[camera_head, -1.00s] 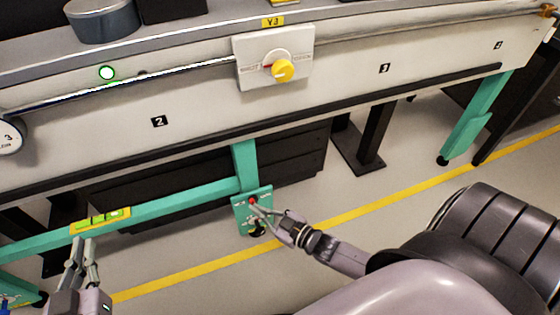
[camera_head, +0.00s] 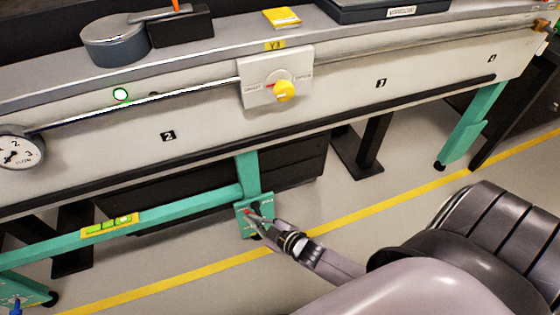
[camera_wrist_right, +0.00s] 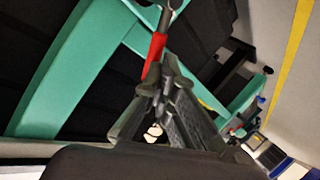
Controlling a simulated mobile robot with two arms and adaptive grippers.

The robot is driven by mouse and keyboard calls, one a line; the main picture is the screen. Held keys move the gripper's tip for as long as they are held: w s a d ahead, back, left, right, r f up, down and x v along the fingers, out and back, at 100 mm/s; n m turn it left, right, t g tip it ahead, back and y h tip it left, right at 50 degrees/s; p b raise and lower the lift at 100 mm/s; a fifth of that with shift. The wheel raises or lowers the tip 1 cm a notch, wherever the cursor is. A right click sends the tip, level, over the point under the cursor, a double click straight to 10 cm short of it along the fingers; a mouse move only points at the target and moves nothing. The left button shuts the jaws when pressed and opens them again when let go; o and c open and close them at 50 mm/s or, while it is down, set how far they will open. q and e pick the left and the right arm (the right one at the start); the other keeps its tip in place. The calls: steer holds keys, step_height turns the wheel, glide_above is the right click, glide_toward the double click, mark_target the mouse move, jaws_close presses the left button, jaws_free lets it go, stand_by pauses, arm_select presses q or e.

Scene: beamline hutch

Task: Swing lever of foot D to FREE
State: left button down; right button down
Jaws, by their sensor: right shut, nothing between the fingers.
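A teal foot plate (camera_head: 240,219) hangs below the bench rail, at the lower end of a teal leg. A red-gripped lever (camera_head: 247,212) is on it, and I cannot read the plate's lettering. In the right wrist view the red lever grip (camera_wrist_right: 154,56) stands just beyond my fingertips. My right gripper (camera_head: 258,219) is shut and empty, in front of the plate and close to the lever. It also shows in the wrist view (camera_wrist_right: 163,92). Its fingers overlap the lever's lower end there, and I cannot tell whether they touch. My left gripper is out of view.
A teal crossbar with a yellow-green level (camera_head: 110,226) runs left from the leg. Above is the bench side with a yellow knob (camera_head: 285,91) and a round dial (camera_head: 17,150). Another foot with a blue lever (camera_head: 16,308) is at lower left. Open floor with a yellow line lies in front.

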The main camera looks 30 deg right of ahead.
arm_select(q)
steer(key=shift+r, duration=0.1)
arm_select(e)
steer(key=shift+r, duration=0.1)
steer(key=shift+r+p, duration=0.75)
steer(key=shift+p, duration=0.15)
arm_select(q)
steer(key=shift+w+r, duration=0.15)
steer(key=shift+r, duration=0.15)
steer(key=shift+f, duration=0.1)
